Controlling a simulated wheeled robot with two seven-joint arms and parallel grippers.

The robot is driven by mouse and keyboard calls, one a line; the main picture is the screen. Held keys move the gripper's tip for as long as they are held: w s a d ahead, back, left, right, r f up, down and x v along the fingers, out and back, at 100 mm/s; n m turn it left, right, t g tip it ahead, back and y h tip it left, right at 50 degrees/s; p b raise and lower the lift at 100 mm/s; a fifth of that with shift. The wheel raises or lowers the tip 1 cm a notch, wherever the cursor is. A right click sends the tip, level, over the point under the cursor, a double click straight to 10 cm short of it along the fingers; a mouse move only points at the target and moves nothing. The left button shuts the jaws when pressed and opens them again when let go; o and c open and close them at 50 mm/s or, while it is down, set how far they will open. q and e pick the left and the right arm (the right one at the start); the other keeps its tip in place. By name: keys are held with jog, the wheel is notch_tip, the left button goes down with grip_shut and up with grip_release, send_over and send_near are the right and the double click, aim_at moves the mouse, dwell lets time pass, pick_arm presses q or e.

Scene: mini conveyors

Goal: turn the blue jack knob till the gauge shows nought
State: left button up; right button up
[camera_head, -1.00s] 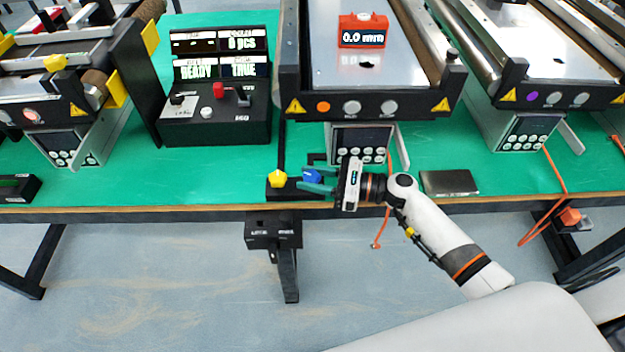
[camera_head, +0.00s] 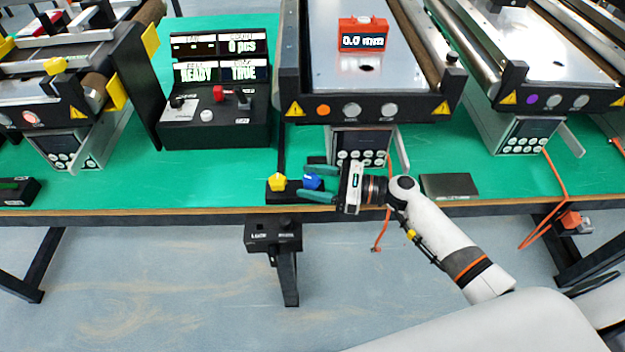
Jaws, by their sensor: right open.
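The blue jack knob (camera_head: 312,182) sits on a small black base at the table's front edge, just right of a yellow knob (camera_head: 277,182). The red gauge (camera_head: 362,34) stands on the middle conveyor's metal plate and reads 0.0 mm. My right gripper (camera_head: 318,183) comes in from the right, with its green fingers open. One finger is behind the blue knob and one in front of it; I cannot tell whether they touch it. My left gripper is not in view.
A black control box (camera_head: 215,120) with lit displays stands to the left on the green table. A dark flat plate (camera_head: 449,186) lies right of my gripper. The middle conveyor's front (camera_head: 375,106) rises behind the knob. An orange cable (camera_head: 556,180) hangs at the right.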

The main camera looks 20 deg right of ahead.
jog(key=b+v, duration=0.1)
jog(key=v, duration=0.9)
jog(key=shift+s+d+f+b, duration=0.15)
jog(key=shift+d+b, duration=0.1)
jog(key=shift+b, duration=0.15)
jog(key=shift+s+d, duration=0.25)
jog(key=shift+d, duration=0.25)
